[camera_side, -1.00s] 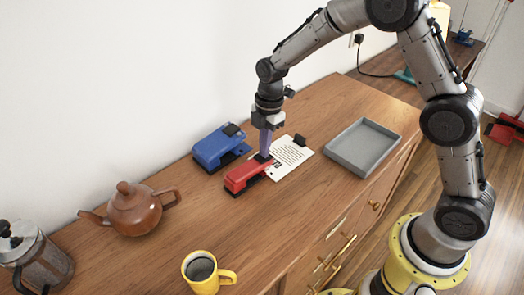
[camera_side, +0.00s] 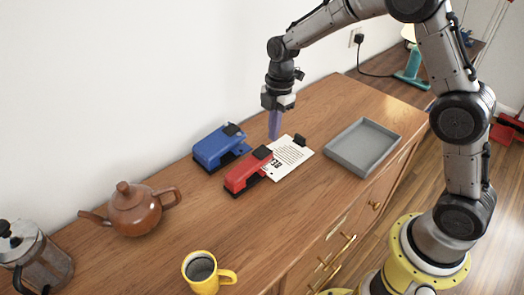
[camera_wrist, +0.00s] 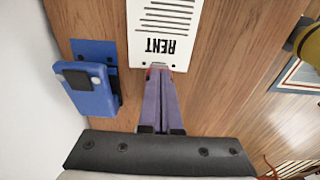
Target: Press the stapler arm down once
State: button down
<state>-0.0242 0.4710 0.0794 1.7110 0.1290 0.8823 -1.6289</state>
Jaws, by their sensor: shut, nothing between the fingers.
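The red stapler (camera_side: 246,172) lies on the wooden cabinet top, its black-capped arm end raised over the edge of a printed sheet (camera_side: 293,155). My gripper (camera_side: 274,136) is shut and empty. Its purple fingers point down, above and slightly right of the stapler's black cap, apart from it. In the wrist view the closed fingertips (camera_wrist: 156,72) appear over the lower edge of the sheet (camera_wrist: 162,25), which reads "RENT". Only a small red patch shows at the tips there; the fingers and gripper body hide most of the stapler.
A blue hole punch (camera_side: 220,147) stands close behind the stapler; it also shows in the wrist view (camera_wrist: 91,90). A grey tray (camera_side: 362,147) lies to the right. A white wall borders the back.

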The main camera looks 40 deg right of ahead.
notch_tip(320, 180, up, 11)
jog(key=d, duration=0.1)
dwell(0.8)
jog(key=s+r+m+t, duration=0.3)
jog(key=s+r+t, duration=0.1)
jog(key=s+r, duration=0.9)
jog(key=s+d+f+m, duration=0.1)
jog(key=s+f+m, duration=0.3)
jog(key=s+m, duration=0.3)
jog(key=s+d+f+m+t+h, duration=0.1)
jog(key=s+f+m, duration=0.4)
jog(key=s+m, duration=0.3)
jog(key=shift+s+d+f+t, duration=0.15)
jog(key=shift+t, duration=0.15)
